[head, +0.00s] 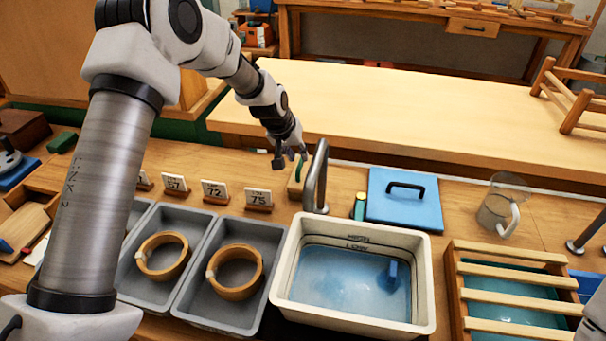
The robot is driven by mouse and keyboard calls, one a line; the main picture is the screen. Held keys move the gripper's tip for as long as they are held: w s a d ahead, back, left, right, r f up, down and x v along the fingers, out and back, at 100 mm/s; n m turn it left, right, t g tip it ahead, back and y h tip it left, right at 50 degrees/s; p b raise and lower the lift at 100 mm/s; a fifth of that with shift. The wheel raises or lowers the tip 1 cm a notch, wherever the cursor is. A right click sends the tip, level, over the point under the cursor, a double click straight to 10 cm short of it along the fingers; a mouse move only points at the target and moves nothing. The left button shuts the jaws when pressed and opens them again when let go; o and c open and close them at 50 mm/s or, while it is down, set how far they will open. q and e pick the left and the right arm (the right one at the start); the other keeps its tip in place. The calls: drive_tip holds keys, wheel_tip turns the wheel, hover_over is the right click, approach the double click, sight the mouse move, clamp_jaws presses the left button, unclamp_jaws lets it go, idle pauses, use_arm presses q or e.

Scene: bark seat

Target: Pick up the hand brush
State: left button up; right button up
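A small wooden piece with a green part (297,181), which looks like the hand brush, stands on the bench behind the white basin, left of the curved metal tap. Its details are too small to make out fully. My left gripper (290,157) hangs just above and slightly left of it, fingers pointing down. The fingers look apart, with nothing seen between them. I cannot tell whether a fingertip touches the piece. My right gripper is out of view; only a bit of my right arm shows at the right edge.
The metal tap (316,177) rises close to the right of my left gripper. Number cards (258,198) stand to its left. A white basin of water (430,300), grey trays (190,300) with wooden rings, a blue lid (404,208) and a glass jug (497,213) are nearby.

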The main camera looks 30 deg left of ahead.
sight(301, 161)
use_arm(q)
drive_tip(key=x, duration=0.5)
drive_tip(key=shift+s+f, duration=0.15)
drive_tip(key=shift+f, duration=0.05)
drive_tip(key=shift+s+r, duration=0.1)
drive_tip(key=shift+r, duration=0.05)
clamp_jaws()
drive_tip(key=shift+r, duration=0.5)
wheel_tip(301, 161, up, 11)
drive_tip(key=s+a+b, duration=0.3)
drive_tip(key=s+b, duration=0.2)
drive_tip(key=s, duration=1.2)
drive_tip(key=shift+s, duration=0.35)
